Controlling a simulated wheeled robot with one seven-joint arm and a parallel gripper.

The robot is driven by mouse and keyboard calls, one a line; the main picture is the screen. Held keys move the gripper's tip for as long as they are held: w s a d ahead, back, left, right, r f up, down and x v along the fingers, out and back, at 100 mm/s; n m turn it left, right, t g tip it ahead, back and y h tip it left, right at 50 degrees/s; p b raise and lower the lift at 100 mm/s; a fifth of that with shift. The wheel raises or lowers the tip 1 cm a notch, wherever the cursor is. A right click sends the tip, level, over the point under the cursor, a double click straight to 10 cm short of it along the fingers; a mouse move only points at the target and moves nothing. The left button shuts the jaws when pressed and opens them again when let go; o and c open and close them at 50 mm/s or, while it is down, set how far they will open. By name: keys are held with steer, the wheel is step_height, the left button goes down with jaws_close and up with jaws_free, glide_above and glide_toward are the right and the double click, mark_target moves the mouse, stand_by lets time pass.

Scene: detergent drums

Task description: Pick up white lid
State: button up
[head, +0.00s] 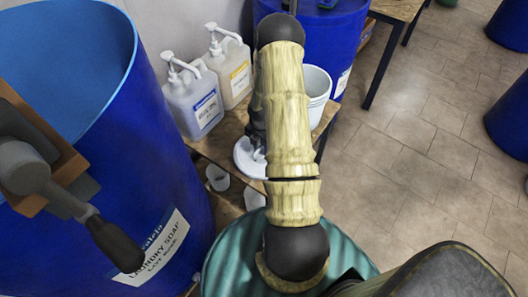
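The white lid (243,164) is a flat round disc on the wooden table, near its front edge. My arm covers its right side. My gripper (258,155) is over the lid, mostly hidden behind my own arm. Only a little of its dark and grey parts shows, close to the lid's surface. I cannot tell whether the fingers touch the lid or are open or shut.
Two white pump bottles (196,98) (231,65) and a white bucket (317,92) stand on the table. Small white cups (217,178) are lower down. A large blue drum (90,130) is at left, another (325,35) behind. A teal drum (228,262) is below my arm.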

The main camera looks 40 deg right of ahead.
mark_target(261, 146)
steer(key=shift+s, duration=0.1)
steer(key=shift+c, duration=0.4)
jaws_close()
steer(key=shift+a, duration=0.15)
steer(key=shift+r, duration=0.15)
steer(key=shift+r, duration=0.25)
steer(key=r, duration=0.4)
steer(key=r+p, duration=0.1)
steer(key=r, duration=0.3)
steer(key=shift+d+r, duration=0.2)
steer(key=shift+r, duration=0.45)
steer(key=shift+a, duration=0.1)
